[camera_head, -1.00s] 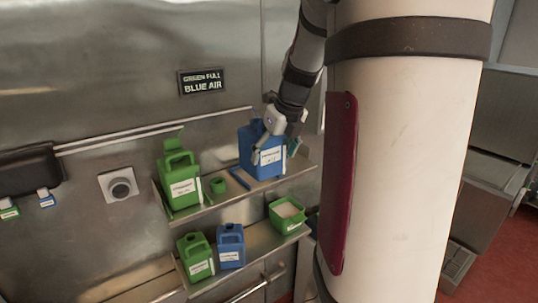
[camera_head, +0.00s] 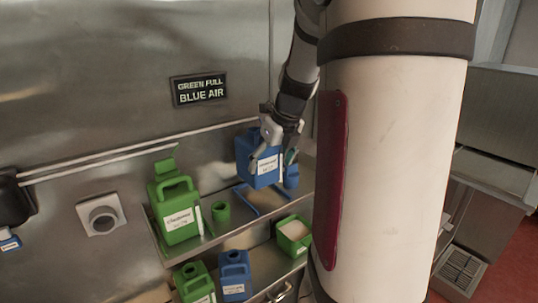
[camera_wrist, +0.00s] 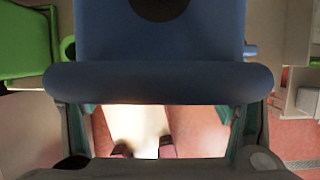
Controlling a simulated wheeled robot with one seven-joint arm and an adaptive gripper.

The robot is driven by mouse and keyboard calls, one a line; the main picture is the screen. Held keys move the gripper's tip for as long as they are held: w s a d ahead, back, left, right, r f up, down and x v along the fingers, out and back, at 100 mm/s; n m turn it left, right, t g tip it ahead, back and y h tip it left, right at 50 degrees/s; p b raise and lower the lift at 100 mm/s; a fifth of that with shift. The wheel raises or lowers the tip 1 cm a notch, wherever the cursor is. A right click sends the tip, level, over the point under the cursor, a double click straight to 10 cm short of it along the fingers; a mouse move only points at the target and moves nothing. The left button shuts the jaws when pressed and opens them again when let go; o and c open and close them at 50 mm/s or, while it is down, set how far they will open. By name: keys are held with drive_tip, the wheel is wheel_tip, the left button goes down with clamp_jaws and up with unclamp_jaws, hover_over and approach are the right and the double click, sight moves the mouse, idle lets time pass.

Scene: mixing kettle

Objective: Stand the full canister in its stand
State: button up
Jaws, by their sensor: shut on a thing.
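A blue canister (camera_head: 258,165) with a white label is held by my gripper (camera_head: 272,135) over the upper shelf. It looks slightly tilted. In the wrist view, the canister's blue handle bar (camera_wrist: 160,83) lies across between my fingers, with its body and a dark round opening (camera_wrist: 158,6) beyond. A blue frame-like stand (camera_head: 262,203) shows on the shelf below the canister, which appears to be clear of it. A green canister (camera_head: 178,222) with a white label stands at the left of the same shelf. The canisters' contents cannot be seen.
Below are a green canister (camera_head: 193,285), a blue one (camera_head: 234,278) and an open green tub (camera_head: 307,240).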

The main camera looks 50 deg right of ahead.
sight(270, 180)
wheel_tip(270, 180, down, 2)
drive_tip(key=shift+f+b, duration=0.2)
drive_tip(key=shift+b, duration=0.1)
drive_tip(key=shift+s+f, duration=0.1)
drive_tip(key=shift+f, duration=0.2)
drive_tip(key=shift+f, duration=0.2)
idle(0.7)
drive_tip(key=shift+f+b, duration=0.35)
drive_tip(key=shift+b, duration=0.05)
drive_tip(key=shift+f, duration=0.65)
idle(0.3)
drive_tip(key=o, duration=2)
drive_tip(key=shift+c, duration=0.2)
